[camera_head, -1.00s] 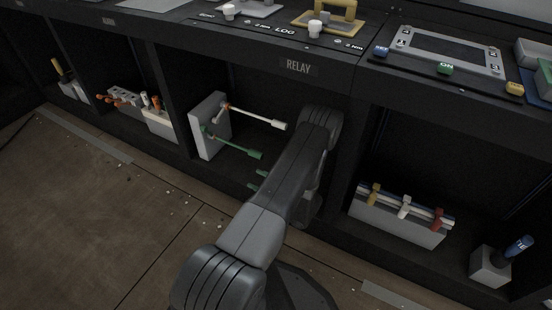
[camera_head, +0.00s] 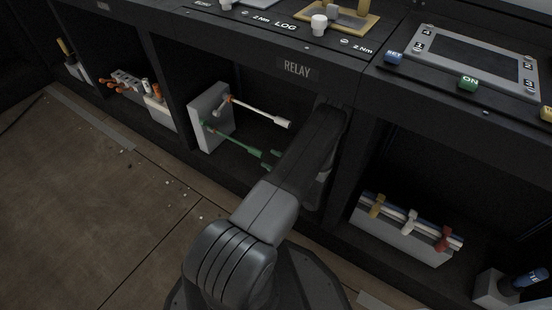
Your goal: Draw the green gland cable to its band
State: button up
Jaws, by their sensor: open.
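The green gland cable (camera_head: 234,144) sticks out to the right from a pale grey block (camera_head: 208,115) in the bay marked RELAY. It ends in a thicker green tip. A white cable (camera_head: 262,114) with an orange part at its root runs above it from the same block. My arm hides most of the gripper and the right part of the bay. I cannot make out a band on the green cable.
A grey holder (camera_head: 403,232) with yellow, white and red clips stands in the bay to the right. A tool rack (camera_head: 127,84) with orange-handled pieces is in the bay to the left. Dark dividers bound the RELAY bay. The floor at left is mostly clear, with small specks.

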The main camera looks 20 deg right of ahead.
aim_at(261, 155)
jog(key=shift+p+x, duration=0.5)
jog(key=shift+x, duration=3)
jog(key=shift+c, duration=0.4)
grip_shut()
jog(key=shift+b+v, duration=0.45)
jog(key=shift+v, duration=0.3)
jog(key=shift+b+v, duration=0.5)
jog(key=shift+v, duration=1)
jog(key=shift+a, duration=0.1)
jog(key=shift+o, duration=1.6)
grip_release()
jog(key=shift+s, duration=0.1)
